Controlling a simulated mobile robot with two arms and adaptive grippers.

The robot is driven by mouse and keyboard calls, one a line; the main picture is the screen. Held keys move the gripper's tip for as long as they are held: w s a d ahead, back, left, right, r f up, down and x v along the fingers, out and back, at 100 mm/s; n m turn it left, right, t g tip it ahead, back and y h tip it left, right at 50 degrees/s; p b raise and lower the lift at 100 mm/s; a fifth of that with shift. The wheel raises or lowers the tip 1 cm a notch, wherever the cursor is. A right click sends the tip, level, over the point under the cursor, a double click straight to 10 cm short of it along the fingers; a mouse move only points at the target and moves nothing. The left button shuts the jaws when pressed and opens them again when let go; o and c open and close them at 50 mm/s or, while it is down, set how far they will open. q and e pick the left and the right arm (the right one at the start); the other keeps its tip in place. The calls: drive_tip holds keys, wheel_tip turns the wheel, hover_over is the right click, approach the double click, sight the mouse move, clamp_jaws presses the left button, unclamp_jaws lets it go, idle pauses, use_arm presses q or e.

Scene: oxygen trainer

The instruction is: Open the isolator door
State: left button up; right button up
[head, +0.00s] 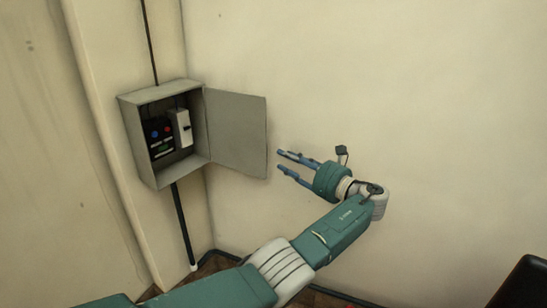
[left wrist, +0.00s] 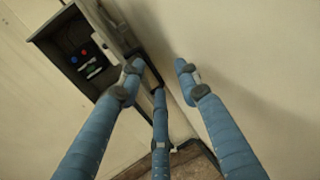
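The grey isolator box (head: 152,185) is fixed to the wall at left of centre in the head view. Its door (head: 238,135) is hinged on the box's right side and stands wide open, swung out to the right. Inside are a dark unit (head: 158,137) with a blue and a red spot, and a pale switch block (head: 181,129). My left gripper (head: 280,160) is just right of the door's free edge, fingers apart and empty. In the left wrist view the box (left wrist: 45,28) lies beyond the spread fingers. My right gripper is not in view.
A dark pipe (head: 182,225) runs from the box down to the floor, and a thin cable (head: 150,40) rises above it. A pale vertical pipe (head: 105,140) stands to the left. The wall right of my gripper is bare. A black object (head: 525,285) is at lower right.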

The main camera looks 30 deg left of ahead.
use_arm(q)
drive_tip(key=s+v, duration=0.1)
drive_tip(key=v, duration=0.5)
drive_tip(key=shift+a+f, duration=0.1)
drive_tip(key=shift+f, duration=0.05)
